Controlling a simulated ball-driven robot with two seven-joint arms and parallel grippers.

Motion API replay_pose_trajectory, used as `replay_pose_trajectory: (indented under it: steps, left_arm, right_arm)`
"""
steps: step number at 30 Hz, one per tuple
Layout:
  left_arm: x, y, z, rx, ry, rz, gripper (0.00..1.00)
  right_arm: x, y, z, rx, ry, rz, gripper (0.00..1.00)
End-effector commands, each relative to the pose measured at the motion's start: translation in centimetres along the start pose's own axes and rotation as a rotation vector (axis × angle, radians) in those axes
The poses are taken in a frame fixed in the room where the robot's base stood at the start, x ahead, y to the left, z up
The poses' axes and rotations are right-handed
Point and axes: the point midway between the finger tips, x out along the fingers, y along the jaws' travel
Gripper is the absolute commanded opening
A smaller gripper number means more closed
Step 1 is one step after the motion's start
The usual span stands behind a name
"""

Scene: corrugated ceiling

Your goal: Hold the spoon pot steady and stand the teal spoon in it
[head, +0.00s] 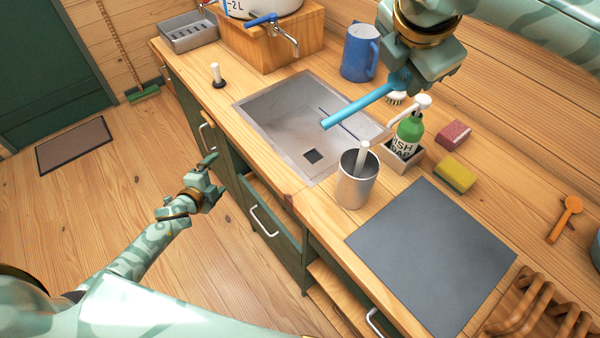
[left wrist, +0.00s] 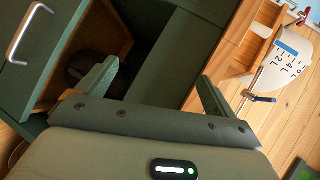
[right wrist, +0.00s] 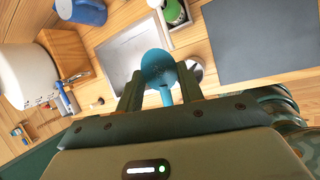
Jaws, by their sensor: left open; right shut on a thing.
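The spoon pot (head: 356,187) is a metal cylinder standing upright on the counter at the sink's near right corner, with a pale-handled utensil (head: 363,155) in it. My right gripper (head: 402,78) is shut on the teal spoon (head: 352,109) above the sink's far right side. The spoon's handle points left and down, apart from the pot. In the right wrist view the spoon's bowl (right wrist: 158,66) shows between the fingers. My left gripper (head: 208,172) is open and empty, left of the counter front and away from the pot. Its fingers show in the left wrist view (left wrist: 155,85).
The sink (head: 290,115) lies left of the pot. A green soap bottle (head: 408,134) in a holder stands close behind the pot, with a yellow sponge (head: 455,175) to the right. A grey slab (head: 430,255) lies at right. A blue jug (head: 358,55) stands behind the sink.

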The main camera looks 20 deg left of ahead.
Motion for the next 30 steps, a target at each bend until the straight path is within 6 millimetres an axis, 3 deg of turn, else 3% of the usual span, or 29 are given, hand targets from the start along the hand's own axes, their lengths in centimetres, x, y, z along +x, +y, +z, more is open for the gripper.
replay_pose_trajectory:
  steps: [1, 5, 6, 8, 12, 15, 18, 21, 24, 30]
  left_arm:
    - [0.7, -3.8, -0.2, 0.082, 0.028, -0.066, 0.92]
    - [1.3, -13.0, -1.8, 0.331, 0.099, -0.232, 0.92]
    - [1.1, -15.6, -3.0, 0.430, 0.133, -0.284, 0.92]
    - [0.4, -17.8, -6.6, 0.618, 0.222, -0.353, 0.92]
    - [-2.5, -17.6, -16.1, 1.060, 0.474, -0.483, 0.92]
    - [-5.3, -16.2, -21.5, 1.361, 0.635, -0.581, 0.92]
    - [-8.1, -14.3, -25.4, 1.621, 0.771, -0.673, 0.92]
    - [-10.3, -12.7, -27.6, 1.818, 0.868, -0.746, 0.92]
    - [-11.4, -11.7, -28.6, 1.934, 0.921, -0.787, 0.92]
    - [-11.1, -10.7, -30.4, 1.984, 0.945, -0.807, 0.92]
  right_arm:
    - [0.0, 0.0, 0.0, 0.000, 0.000, 0.000, 0.16]
    - [0.0, 0.0, 0.0, 0.000, 0.000, 0.000, 0.16]
    - [0.0, 0.0, 0.0, 0.000, 0.000, 0.000, 0.16]
    - [0.0, 0.0, 0.0, 0.000, 0.000, 0.000, 0.16]
    - [0.0, 0.0, 0.0, 0.000, 0.000, 0.000, 0.16]
    - [0.0, 0.0, 0.0, 0.000, 0.000, 0.000, 0.16]
    - [0.0, 0.0, 0.0, 0.000, 0.000, 0.000, 0.16]
    - [0.0, 0.0, 0.0, 0.000, 0.000, 0.000, 0.16]
    - [0.0, 0.0, 0.0, 0.000, 0.000, 0.000, 0.16]
    - [0.0, 0.0, 0.0, 0.000, 0.000, 0.000, 0.16]
